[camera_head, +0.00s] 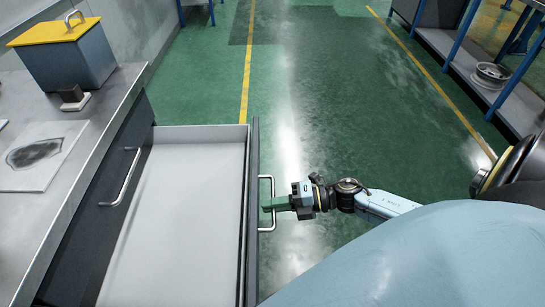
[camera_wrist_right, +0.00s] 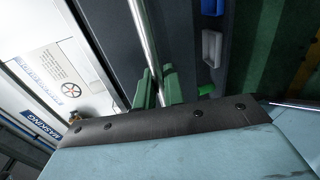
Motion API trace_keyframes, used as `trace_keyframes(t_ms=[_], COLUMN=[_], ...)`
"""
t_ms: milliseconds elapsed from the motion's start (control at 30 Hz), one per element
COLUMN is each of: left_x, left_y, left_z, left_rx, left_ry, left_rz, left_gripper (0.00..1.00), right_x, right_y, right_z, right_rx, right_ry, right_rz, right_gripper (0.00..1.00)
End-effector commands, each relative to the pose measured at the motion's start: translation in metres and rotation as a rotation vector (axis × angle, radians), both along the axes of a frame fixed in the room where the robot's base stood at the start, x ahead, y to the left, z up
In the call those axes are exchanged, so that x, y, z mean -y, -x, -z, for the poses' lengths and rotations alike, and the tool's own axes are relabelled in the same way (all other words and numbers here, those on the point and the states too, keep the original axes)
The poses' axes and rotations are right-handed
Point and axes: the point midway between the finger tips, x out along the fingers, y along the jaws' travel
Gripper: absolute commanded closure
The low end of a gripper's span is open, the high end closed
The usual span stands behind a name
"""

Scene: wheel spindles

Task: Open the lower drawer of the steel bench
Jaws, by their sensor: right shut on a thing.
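The steel bench (camera_head: 75,190) stands at the left of the head view. A drawer (camera_head: 185,200) is pulled far out from it and looks empty, with a pale inside and a dark front. The drawer's bar handle (camera_head: 273,187) is on the outer face of that front. My right gripper (camera_head: 268,206) is shut on this handle, its green fingers across the bar. The right wrist view shows the bar (camera_wrist_right: 145,40) running between the fingers (camera_wrist_right: 156,88). Another bar handle (camera_head: 121,178) is on the bench's closed face. My left gripper is not in view.
A grey box with a yellow lid (camera_head: 55,32), a small dark block with a handle (camera_head: 73,98) and a stained sheet (camera_head: 40,153) are on the bench top. A shelf with a wheel rim (camera_head: 490,75) stands at the right. The green floor between is clear.

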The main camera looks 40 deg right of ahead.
Motion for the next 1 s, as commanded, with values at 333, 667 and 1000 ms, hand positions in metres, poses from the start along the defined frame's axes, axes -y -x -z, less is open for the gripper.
trace_keyframes(t_ms=[333, 667, 1000], left_x=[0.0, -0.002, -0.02], left_y=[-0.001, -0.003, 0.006], left_z=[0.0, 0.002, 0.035], left_rx=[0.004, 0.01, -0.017], left_ry=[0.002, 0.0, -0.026], left_rz=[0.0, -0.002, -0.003], left_gripper=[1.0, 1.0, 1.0], right_x=[0.0, 0.017, 0.077], right_y=[0.0, 0.012, 0.055], right_z=[0.0, -0.004, -0.02], right_rx=[0.001, -0.003, -0.004], right_ry=[0.001, 0.003, 0.005], right_rz=[0.002, 0.003, 0.002], right_gripper=[0.74, 0.74, 0.74])
